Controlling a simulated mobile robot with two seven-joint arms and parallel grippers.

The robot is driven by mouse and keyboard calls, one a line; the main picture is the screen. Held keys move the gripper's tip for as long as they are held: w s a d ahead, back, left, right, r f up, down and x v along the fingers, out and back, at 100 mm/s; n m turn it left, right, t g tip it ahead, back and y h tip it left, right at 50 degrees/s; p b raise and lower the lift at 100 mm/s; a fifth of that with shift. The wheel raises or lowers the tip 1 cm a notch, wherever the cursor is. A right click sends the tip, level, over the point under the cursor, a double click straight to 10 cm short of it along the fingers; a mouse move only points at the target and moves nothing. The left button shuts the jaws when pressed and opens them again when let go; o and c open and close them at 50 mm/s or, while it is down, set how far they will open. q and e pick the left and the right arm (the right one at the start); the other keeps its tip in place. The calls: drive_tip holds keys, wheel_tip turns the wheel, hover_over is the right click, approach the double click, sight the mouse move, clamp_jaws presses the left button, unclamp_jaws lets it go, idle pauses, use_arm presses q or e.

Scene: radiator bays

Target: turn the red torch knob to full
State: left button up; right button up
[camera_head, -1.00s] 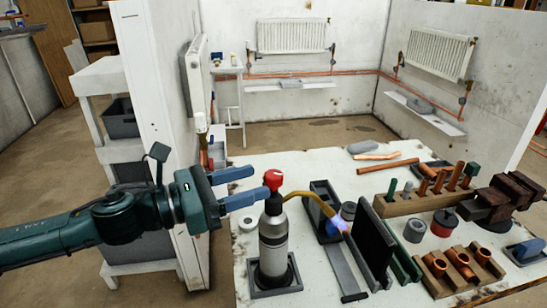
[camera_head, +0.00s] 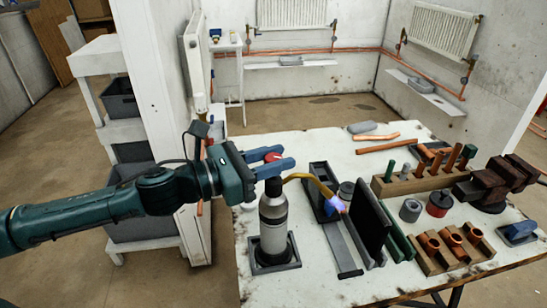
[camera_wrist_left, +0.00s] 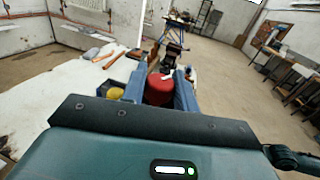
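The torch (camera_head: 273,222) is a grey bottle standing upright in a dark square base on the white bench. Its red knob (camera_head: 272,156) is on top, and a brass tube curves right to a blue-violet flame (camera_head: 338,205). My left gripper (camera_head: 273,160) reaches in from the left with its blue fingers on either side of the knob. In the left wrist view the red knob (camera_wrist_left: 160,89) with a white mark fills the space between the fingers, which look closed against its sides. Part of the knob is hidden by the fingers. My right gripper is not in view.
A dark upright plate (camera_head: 371,222) stands near the flame. Wooden racks of copper fittings (camera_head: 453,251), a red tin (camera_head: 439,204) and a vise (camera_head: 497,182) are farther right. Loose copper pipe (camera_head: 383,146) lies at the back. A white wall end stands behind my left arm.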

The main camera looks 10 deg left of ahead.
use_arm(q)
drive_tip(key=c, duration=0.4)
drive_tip(key=shift+c, duration=0.2)
